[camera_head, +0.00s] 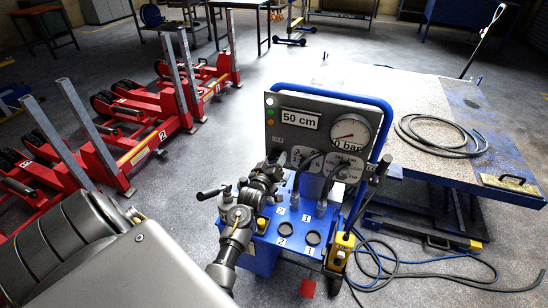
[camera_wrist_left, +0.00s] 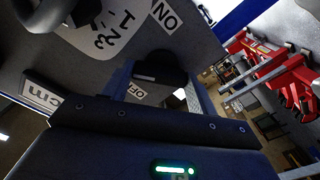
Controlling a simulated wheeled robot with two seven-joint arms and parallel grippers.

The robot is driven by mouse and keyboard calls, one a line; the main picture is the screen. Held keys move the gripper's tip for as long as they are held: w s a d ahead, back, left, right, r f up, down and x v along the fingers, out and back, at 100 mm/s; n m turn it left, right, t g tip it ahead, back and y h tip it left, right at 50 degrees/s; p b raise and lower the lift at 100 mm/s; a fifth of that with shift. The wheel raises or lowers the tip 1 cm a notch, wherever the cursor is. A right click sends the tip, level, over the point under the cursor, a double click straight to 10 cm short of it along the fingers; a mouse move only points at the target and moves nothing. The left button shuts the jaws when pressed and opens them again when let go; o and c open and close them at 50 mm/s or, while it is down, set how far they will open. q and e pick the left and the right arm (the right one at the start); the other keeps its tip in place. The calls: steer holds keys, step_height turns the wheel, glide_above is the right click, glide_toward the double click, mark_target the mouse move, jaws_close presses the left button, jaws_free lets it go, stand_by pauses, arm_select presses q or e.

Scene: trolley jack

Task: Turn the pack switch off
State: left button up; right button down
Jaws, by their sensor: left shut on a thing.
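The pack switch, a black rotary knob (camera_wrist_left: 160,68), shows in the left wrist view between an ON label (camera_wrist_left: 164,14) and an OFF label (camera_wrist_left: 137,92). My left gripper (camera_wrist_left: 158,88) is shut on this knob, one finger on each side. I cannot tell for sure which label the knob points to. In the head view my left gripper (camera_head: 277,156) is at the lower left of the grey control panel (camera_head: 330,107) and hides the switch. My right gripper is not in view.
The panel carries a 50 cm display (camera_head: 300,118), a pressure gauge (camera_head: 350,132) and small lamps. A blue-framed trolley base (camera_head: 262,258) with levers stands below. A lift table (camera_head: 425,95) with a coiled hose (camera_head: 440,135) is at right; red jacks (camera_head: 130,130) are at left.

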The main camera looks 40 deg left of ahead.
arm_select(q)
steer(key=n+p, duration=0.1)
steer(key=n, duration=0.2)
steer(key=shift+r+n+p, duration=0.15)
steer(key=shift+n+p, duration=0.2)
steer(key=shift+n, duration=0.05)
steer(key=n+p, duration=0.1)
steer(key=n, duration=0.1)
steer(key=shift+n, duration=0.4)
steer(key=n+p, duration=0.2)
steer(key=n, duration=0.2)
steer(key=shift+a+n, duration=0.1)
steer(key=shift+n, duration=0.3)
steer(key=o, duration=1)
